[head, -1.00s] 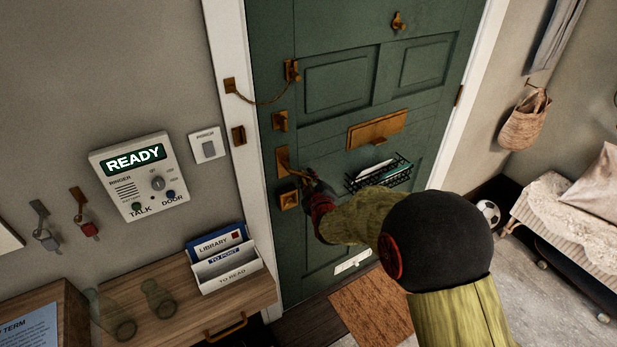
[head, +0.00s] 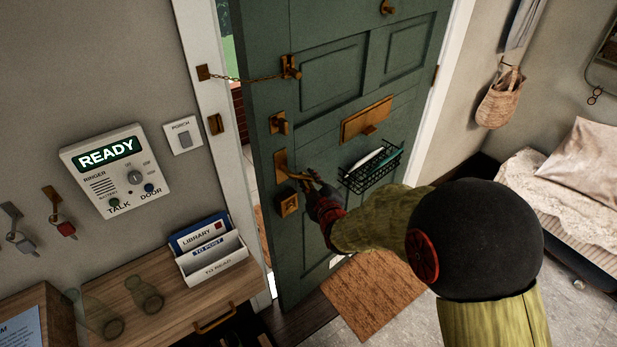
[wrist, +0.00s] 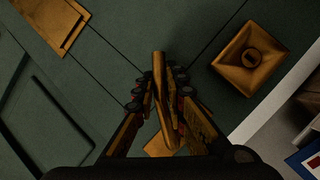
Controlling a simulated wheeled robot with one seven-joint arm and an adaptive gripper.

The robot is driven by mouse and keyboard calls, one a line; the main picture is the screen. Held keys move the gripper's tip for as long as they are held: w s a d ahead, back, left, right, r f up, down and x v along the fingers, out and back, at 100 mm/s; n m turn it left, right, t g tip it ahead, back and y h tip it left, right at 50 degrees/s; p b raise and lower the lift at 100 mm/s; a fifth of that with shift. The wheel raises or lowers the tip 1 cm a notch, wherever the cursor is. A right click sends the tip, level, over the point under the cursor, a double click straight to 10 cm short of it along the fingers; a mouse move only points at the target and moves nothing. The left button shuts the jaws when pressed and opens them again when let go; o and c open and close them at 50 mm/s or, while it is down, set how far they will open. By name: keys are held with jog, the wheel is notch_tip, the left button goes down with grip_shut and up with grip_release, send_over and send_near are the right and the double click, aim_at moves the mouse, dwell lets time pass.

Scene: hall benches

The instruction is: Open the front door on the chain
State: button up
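The green front door (head: 330,130) stands ajar in the head view, with a gap along its left edge showing brick and greenery outside. The brass chain (head: 248,79) runs nearly straight from the frame plate (head: 204,73) to its holder on the door (head: 290,68). My gripper (head: 318,187) is at the brass lever handle (head: 296,174). In the wrist view my gripper (wrist: 166,95) has its fingers closed around the handle (wrist: 158,75), one on each side. A square brass lock (wrist: 249,57) sits beside it.
A wooden shelf with a letter rack (head: 212,250) stands left of the door. The intercom panel (head: 115,170) reads READY. A wire basket (head: 370,167) hangs on the door. A mat (head: 372,290) lies on the floor, and a cushioned bench (head: 565,210) is at right.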

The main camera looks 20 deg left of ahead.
jog(key=o, duration=0.4)
jog(key=shift+s+f, duration=0.1)
jog(key=v, duration=1.2)
dwell(0.4)
